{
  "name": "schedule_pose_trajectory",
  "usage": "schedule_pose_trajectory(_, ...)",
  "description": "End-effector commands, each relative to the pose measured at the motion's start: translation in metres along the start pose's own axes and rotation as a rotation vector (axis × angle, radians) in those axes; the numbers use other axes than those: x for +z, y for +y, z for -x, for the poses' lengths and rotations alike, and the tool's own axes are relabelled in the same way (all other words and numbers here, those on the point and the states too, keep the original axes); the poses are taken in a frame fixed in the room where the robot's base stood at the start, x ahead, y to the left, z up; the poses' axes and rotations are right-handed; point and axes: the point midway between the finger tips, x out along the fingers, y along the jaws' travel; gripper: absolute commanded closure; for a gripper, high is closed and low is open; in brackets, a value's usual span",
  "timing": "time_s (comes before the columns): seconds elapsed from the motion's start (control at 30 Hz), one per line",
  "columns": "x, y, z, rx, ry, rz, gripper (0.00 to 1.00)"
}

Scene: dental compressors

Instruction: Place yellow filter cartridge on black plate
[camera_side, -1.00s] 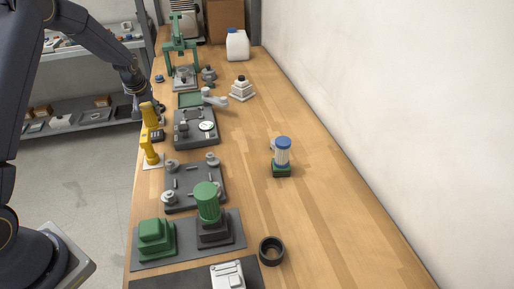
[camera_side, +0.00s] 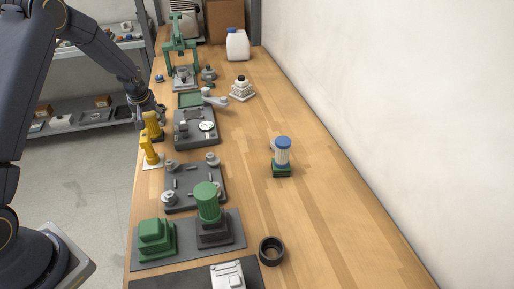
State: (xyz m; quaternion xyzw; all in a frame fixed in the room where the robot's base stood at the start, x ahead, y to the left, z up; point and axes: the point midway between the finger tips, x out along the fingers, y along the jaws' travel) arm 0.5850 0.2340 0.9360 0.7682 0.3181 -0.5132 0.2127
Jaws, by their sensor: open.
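The yellow filter cartridge (camera_side: 152,121) stands roughly upright at the left edge of the wooden bench. Its lower end meets the black plate (camera_side: 158,137) and looks seated on it, though the contact is too small to be sure. My gripper (camera_side: 149,108) is at the cartridge's top, with its fingers open around or just beside it. The fingers partly hide the cartridge's top. A second yellow piece (camera_side: 149,152) stands on a white square just in front of the black plate.
A grey fixture with a dial (camera_side: 195,127) sits close to the right of the black plate. A grey plate with knobs (camera_side: 195,187) and green cylinder (camera_side: 207,203) are nearer. A blue-capped filter (camera_side: 282,152) stands mid-bench. The bench's right side is mostly clear.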

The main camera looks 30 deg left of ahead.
Motion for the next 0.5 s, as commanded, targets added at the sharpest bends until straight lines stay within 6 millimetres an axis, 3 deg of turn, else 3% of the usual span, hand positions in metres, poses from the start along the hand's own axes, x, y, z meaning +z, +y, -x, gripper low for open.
schedule_pose_trajectory(0.17, -0.002, 0.000, 0.004, 0.001, 0.002, 0.000, 0.30)
schedule_pose_trajectory(0.27, -0.002, 0.001, 0.017, 0.001, 0.003, -0.001, 0.30)
schedule_pose_trajectory(0.5, -0.002, 0.001, 0.071, 0.003, 0.004, 0.000, 0.30)
